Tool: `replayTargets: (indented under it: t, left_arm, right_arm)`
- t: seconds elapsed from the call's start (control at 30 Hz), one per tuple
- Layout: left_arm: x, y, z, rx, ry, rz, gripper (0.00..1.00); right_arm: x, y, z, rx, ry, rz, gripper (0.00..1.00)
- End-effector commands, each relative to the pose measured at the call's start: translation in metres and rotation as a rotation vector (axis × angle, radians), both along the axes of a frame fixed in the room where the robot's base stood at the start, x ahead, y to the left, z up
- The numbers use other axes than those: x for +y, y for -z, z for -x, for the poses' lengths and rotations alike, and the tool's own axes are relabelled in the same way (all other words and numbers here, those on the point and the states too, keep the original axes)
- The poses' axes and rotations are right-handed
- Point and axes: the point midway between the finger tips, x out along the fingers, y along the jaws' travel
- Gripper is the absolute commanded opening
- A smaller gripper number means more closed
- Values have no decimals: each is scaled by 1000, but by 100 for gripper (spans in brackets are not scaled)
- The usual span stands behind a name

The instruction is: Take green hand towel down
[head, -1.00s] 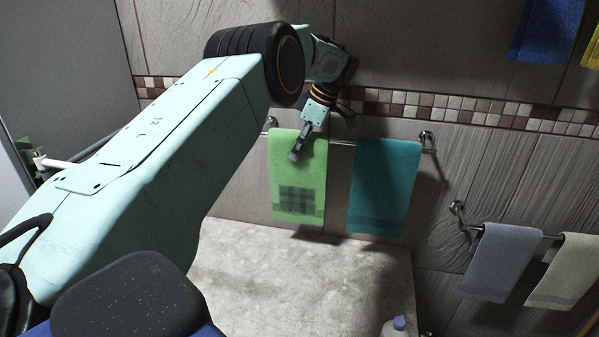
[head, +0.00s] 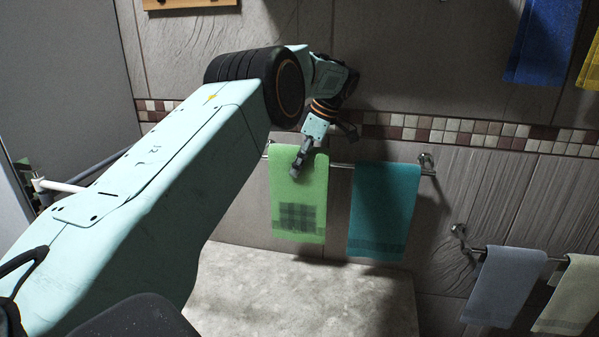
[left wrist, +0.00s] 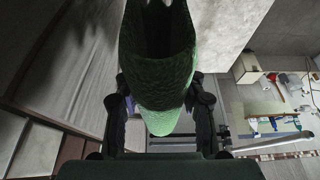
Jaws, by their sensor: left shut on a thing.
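The green hand towel (head: 299,200) hangs over a metal rail (head: 342,165) on the tiled wall, with a darker checked patch near its lower edge. My left gripper (head: 297,170) is at the upper part of the towel, just below the rail. In the left wrist view the green towel (left wrist: 158,85) fills the space between the two dark fingers of my left gripper (left wrist: 160,105), which is shut on it. The towel still drapes at the rail. My right gripper is in neither view.
A teal towel (head: 383,210) hangs on the same rail, to the right. A grey-blue towel (head: 503,287) and a pale towel (head: 572,295) hang on a lower rail at right. Blue (head: 543,40) and yellow (head: 592,68) towels hang above. A stone-like surface (head: 300,295) lies below.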

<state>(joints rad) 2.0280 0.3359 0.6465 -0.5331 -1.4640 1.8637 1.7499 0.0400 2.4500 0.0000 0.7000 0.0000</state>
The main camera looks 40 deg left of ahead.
Motion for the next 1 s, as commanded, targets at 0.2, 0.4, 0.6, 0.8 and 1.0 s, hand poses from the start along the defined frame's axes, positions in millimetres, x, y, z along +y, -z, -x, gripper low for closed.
replayTargets:
  t: [0.2,0.4,0.6,0.8,1.0]
  left_arm:
    - [0,-39,-1,-5,0,-2,0]
    - [0,-70,-1,-2,0,-1,0]
    - [0,-97,-1,-1,-1,-1,0]
    - [-1,-105,2,-1,1,1,0]
    - [-5,-103,7,-1,0,0,0]
  right_arm:
    - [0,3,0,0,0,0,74]
    - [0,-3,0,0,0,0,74]
    - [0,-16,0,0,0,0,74]
    - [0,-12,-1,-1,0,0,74]
    - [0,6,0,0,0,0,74]
